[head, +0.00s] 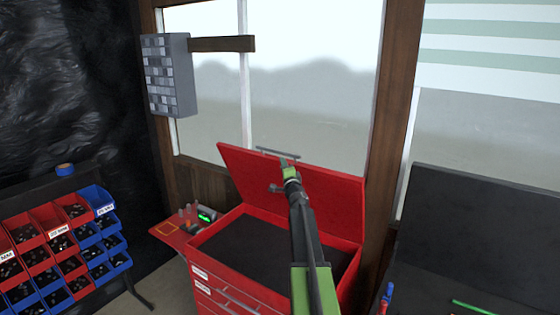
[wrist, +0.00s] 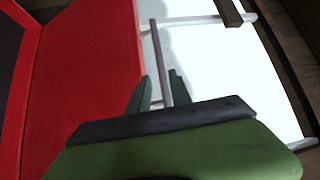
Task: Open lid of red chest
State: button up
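The red chest (head: 273,290) stands in the middle of the head view. Its red lid (head: 335,195) is raised and tilted back toward the window, so the dark inside (head: 265,247) shows. A grey bar handle (head: 270,151) sits along the lid's upper edge. My gripper (head: 289,164) is at this edge, beside the handle. In the wrist view the lid (wrist: 85,70) fills the left side. The handle (wrist: 160,50) runs between the two green fingers of my gripper (wrist: 160,85), with visible gaps beside it. The fingers look apart; contact with the handle is not clear.
Red and blue parts bins (head: 60,245) stand at the left. A side shelf (head: 172,234) with small items joins the chest's left side. A grey drawer cabinet (head: 170,75) hangs by the window (head: 310,90). A dark panel (head: 480,235) stands at the right.

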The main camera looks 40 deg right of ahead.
jog(key=v, duration=0.5)
jog(key=shift+s, duration=0.4)
